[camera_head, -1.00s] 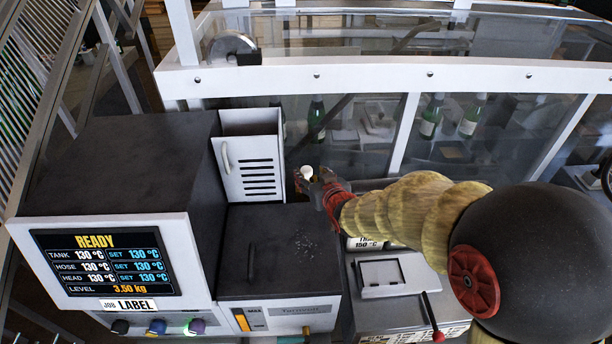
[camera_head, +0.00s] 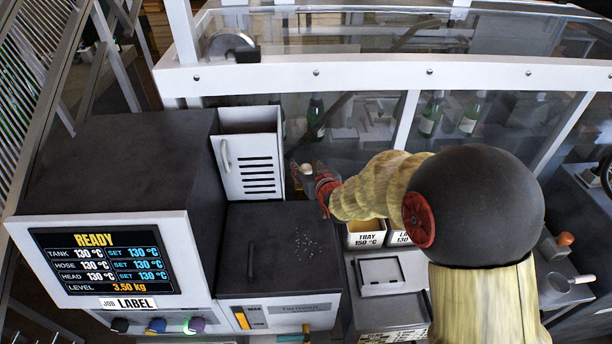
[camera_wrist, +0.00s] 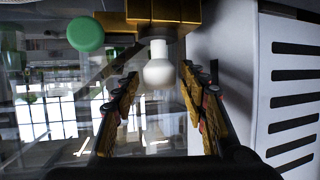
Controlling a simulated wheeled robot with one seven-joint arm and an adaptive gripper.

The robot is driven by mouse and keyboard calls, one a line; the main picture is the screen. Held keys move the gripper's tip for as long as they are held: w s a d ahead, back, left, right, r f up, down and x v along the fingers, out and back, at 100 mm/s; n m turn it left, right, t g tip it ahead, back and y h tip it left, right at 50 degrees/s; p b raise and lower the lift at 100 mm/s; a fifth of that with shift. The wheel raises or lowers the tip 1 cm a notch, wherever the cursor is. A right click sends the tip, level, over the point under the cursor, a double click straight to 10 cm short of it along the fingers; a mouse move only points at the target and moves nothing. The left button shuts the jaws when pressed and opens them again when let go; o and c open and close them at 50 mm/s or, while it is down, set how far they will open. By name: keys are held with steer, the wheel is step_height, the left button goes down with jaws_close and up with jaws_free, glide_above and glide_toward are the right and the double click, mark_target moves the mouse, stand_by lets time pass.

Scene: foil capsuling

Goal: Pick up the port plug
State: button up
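The port plug (camera_wrist: 159,70) is a white, rounded knob with a narrower neck, seen near the upper middle of the wrist view. Its neck meets a dark collar on a brass-coloured block (camera_wrist: 165,10). My gripper (camera_wrist: 160,76) is open, with one finger to the left and one to the right of the plug. Gaps show between the plug and both fingers. In the head view my gripper (camera_head: 308,178) is small, beside the white vented door, and the plug cannot be made out clearly there.
A white slotted door (camera_wrist: 290,85) stands close on the right in the wrist view. A green round cap (camera_wrist: 85,33) is at upper left. In the head view the dark-topped melt machine (camera_head: 275,250) lies below my gripper, and a glass guard (camera_head: 360,120) stands behind.

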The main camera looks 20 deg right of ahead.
steer(key=c, duration=1)
steer(key=shift+r, duration=0.1)
jaws_close()
